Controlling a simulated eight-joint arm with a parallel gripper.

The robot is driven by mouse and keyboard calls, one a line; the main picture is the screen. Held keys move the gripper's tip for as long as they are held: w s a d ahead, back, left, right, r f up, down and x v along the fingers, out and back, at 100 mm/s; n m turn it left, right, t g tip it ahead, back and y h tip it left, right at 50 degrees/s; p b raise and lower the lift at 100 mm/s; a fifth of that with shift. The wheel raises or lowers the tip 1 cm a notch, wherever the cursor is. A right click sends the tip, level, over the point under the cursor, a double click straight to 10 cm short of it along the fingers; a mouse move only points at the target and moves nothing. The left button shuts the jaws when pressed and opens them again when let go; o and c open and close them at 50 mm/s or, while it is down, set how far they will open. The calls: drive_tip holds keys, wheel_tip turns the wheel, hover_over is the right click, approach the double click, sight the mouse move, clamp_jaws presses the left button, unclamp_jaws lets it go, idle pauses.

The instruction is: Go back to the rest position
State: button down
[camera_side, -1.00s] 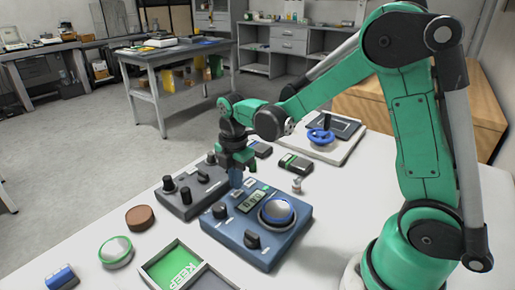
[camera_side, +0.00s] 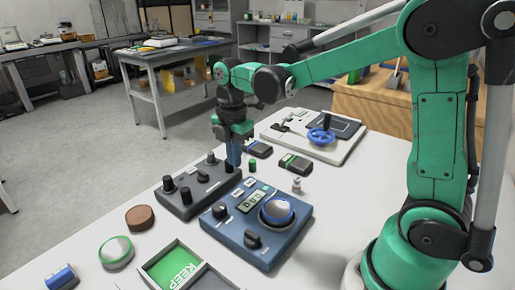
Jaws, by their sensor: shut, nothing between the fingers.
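My gripper (camera_side: 234,162) points down with its blue-grey fingers shut and nothing between them. It hangs just behind the blue scale box, near the right end of the dark grey control box, and looks apart from both. The dark grey control box (camera_side: 190,204) carries several black knobs.
Space above is clear.

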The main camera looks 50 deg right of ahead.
drive_tip(key=s+a+r+m+t, duration=0.2)
drive_tip(key=s+m+t, duration=0.5)
drive_tip(key=m, duration=1.1)
drive_tip(key=shift+s+a+r, duration=0.35)
drive_tip(key=shift+s+a, duration=0.05)
drive_tip(key=shift+a, duration=0.05)
